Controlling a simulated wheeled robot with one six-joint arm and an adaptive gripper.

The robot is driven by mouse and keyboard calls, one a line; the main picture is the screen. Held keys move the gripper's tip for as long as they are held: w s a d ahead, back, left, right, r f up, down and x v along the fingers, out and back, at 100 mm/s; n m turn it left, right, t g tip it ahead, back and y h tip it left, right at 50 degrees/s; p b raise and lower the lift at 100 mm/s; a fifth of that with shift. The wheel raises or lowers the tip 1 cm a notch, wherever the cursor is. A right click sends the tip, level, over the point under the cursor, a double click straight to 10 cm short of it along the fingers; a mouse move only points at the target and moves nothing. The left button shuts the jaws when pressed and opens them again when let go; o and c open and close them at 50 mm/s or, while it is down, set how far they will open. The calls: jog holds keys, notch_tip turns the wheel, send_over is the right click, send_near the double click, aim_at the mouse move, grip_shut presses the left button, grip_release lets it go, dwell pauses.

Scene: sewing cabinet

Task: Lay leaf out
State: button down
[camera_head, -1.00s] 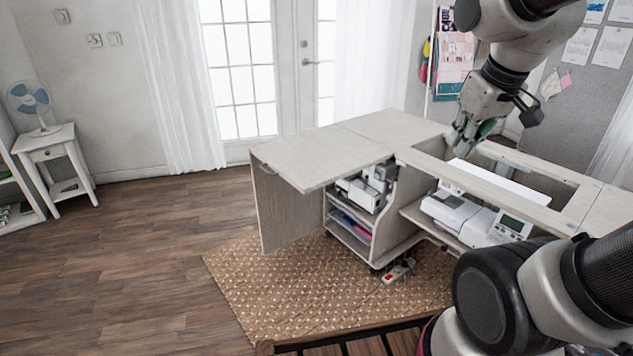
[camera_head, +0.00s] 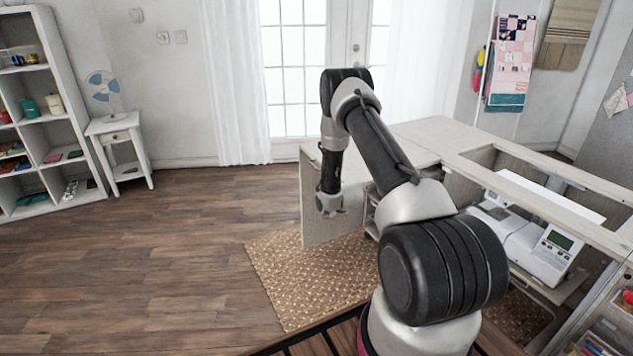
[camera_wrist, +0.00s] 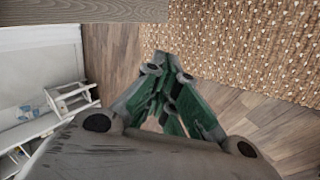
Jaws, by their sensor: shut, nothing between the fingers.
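The sewing cabinet (camera_head: 440,130) stands at the right in the head view, its pale top partly behind my arm. A flat pale wood panel (camera_head: 335,232), seemingly the leaf, hangs upright below the top's left end. I cannot tell how it is hinged. A grey wood-grained surface (camera_wrist: 80,11), likely the panel, crosses that view's top left.
A woven rug (camera_head: 300,285) lies below the panel. A sewing machine (camera_head: 550,255) sits in the cabinet well. A small white table (camera_head: 118,140) with a fan and a shelf unit (camera_head: 45,140) stand at the left. The wood floor between is clear.

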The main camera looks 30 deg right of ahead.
jog(key=w+f+n+t, duration=0.1)
jog(key=w+n+t, duration=0.55)
jog(key=n, duration=0.35)
jog(key=w+d+r+n+t, duration=0.1)
jog(key=w+r+n+t, duration=0.5)
jog(key=w+r+n, duration=0.1)
notch_tip(320, 180, up, 2)
jog(key=shift+r+n, duration=0.15)
jog(key=shift+n, duration=0.55)
jog(key=shift+w+d+t, duration=0.1)
jog(key=shift+t, duration=0.15)
jog(key=d+r+m+h, duration=0.1)
jog(key=d+r+m, duration=0.1)
jog(key=r, duration=1.2)
jog(key=d+r+m+g+h, duration=0.1)
jog(key=d+r+m, duration=0.2)
jog(key=r, duration=1.1)
jog(key=shift+r+m, duration=0.35)
jog(key=shift+m, duration=0.85)
